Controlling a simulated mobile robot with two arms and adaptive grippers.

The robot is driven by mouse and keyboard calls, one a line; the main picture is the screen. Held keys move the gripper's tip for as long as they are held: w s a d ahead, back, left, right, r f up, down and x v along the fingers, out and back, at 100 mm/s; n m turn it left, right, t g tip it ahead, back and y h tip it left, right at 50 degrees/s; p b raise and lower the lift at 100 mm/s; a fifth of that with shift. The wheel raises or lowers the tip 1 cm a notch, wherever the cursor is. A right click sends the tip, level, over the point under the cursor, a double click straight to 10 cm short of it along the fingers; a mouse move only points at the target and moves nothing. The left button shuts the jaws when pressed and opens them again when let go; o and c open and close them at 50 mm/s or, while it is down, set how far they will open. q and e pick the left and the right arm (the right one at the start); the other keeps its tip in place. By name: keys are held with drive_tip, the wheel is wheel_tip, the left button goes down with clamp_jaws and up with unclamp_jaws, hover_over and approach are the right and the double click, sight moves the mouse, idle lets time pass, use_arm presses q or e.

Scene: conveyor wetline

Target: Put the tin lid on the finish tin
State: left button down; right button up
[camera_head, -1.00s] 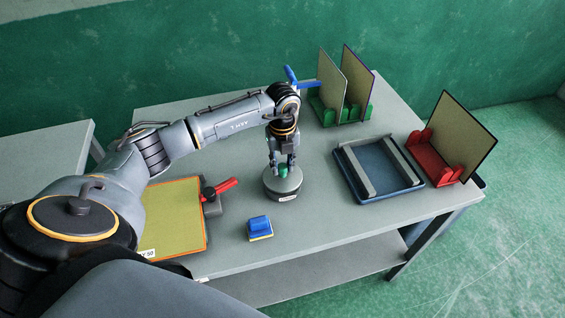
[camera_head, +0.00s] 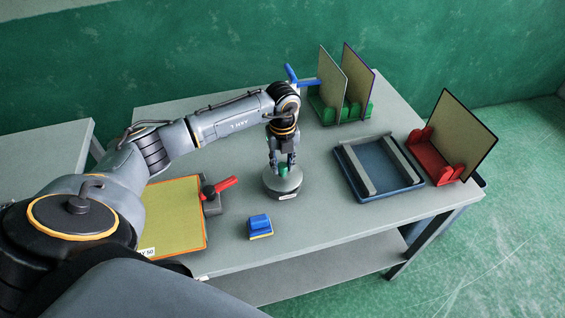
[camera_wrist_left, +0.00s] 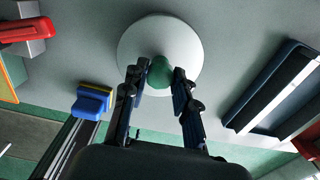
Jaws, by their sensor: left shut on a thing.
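The tin lid (camera_head: 274,184) is a round grey disc with a green knob (camera_head: 283,172). My left gripper (camera_head: 283,165) points down from above and is shut on the knob. The lid is over the finish tin (camera_head: 283,196), a low dark round tin with a white label on its front side. I cannot tell whether the lid is fully seated or slightly above the rim. In the left wrist view the lid (camera_wrist_left: 135,45) is a pale disc hiding the tin, with the fingers (camera_wrist_left: 160,80) on both sides of the knob. My right gripper is not in view.
A blue block on a yellow base (camera_head: 260,226) stands in front of the tin. A board with a red-handled clamp (camera_head: 219,187) lies left. A blue tray frame (camera_head: 405,185) is right. Green (camera_head: 358,109) and red (camera_head: 433,160) racks hold upright panels.

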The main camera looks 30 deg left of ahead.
use_arm(q)
drive_tip(key=shift+f+b, duration=0.4)
drive_tip(key=shift+f, duration=0.2)
drive_tip(key=c, duration=1)
unclamp_jaws()
drive_tip(key=shift+o, duration=0.2)
drive_tip(key=shift+r, duration=0.2)
wheel_tip(320, 180, up, 12)
drive_tip(key=shift+f, duration=0.15)
